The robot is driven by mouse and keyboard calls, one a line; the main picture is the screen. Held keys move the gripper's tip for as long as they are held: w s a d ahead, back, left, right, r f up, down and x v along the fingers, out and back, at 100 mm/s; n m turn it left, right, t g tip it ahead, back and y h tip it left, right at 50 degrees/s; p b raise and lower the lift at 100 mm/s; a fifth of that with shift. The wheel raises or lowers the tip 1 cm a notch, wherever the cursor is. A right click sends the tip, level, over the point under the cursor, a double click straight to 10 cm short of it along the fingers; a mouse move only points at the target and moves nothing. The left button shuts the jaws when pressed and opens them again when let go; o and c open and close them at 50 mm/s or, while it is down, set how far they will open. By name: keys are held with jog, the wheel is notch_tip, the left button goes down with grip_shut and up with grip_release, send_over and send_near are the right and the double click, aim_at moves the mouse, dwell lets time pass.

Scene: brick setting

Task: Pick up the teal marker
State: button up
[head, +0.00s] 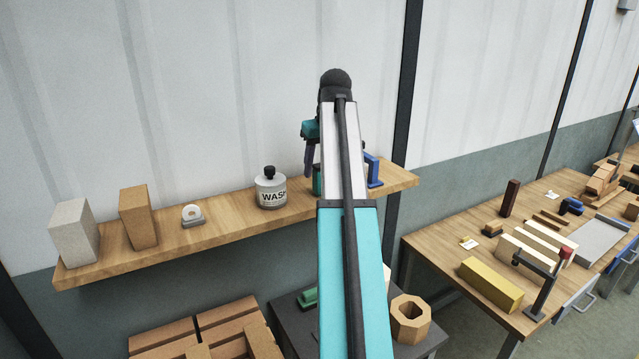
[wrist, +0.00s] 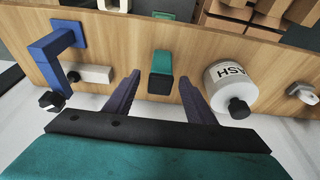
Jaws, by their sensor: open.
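The teal marker (wrist: 161,72) stands on the wooden shelf, with a dark end toward the wrist camera. In the head view a sliver of the teal marker (head: 317,181) shows left of my arm; the rest is hidden behind the arm. My gripper (wrist: 160,78) is open, its two dark fingers apart in the wrist view. The marker appears between the fingertips, with a gap on each side and no visible contact. In the head view my gripper (head: 309,160) is partly hidden by my arm, above the shelf beside the marker.
On the shelf (head: 220,228), a WASH bottle (head: 270,188) stands left of the marker and a blue bracket-like tool (head: 374,170) right of it. A pale block (wrist: 90,74) lies near the tool. Farther left are a white roll (head: 192,215) and two blocks. A cluttered workbench (head: 430,247) stands right.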

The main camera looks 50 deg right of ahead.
aim_at(318, 178)
jog(key=shift+f, duration=0.15)
jog(key=shift+x, duration=2.5)
jog(key=c, duration=1.1)
jog(key=shift+d+r+b, duration=0.1)
jog(key=shift+r+b, duration=1.05)
jog(key=shift+r, duration=0.6)
jog(key=s+d+b, duration=0.2)
jog(key=s, duration=0.3)
jog(key=s+d+r+b, duration=0.1)
jog(key=s+d+b, duration=0.1)
jog(key=s, duration=0.3)
jog(key=s+d+b, duration=0.2)
jog(key=s, duration=0.3)
jog(key=shift+r, duration=0.3)
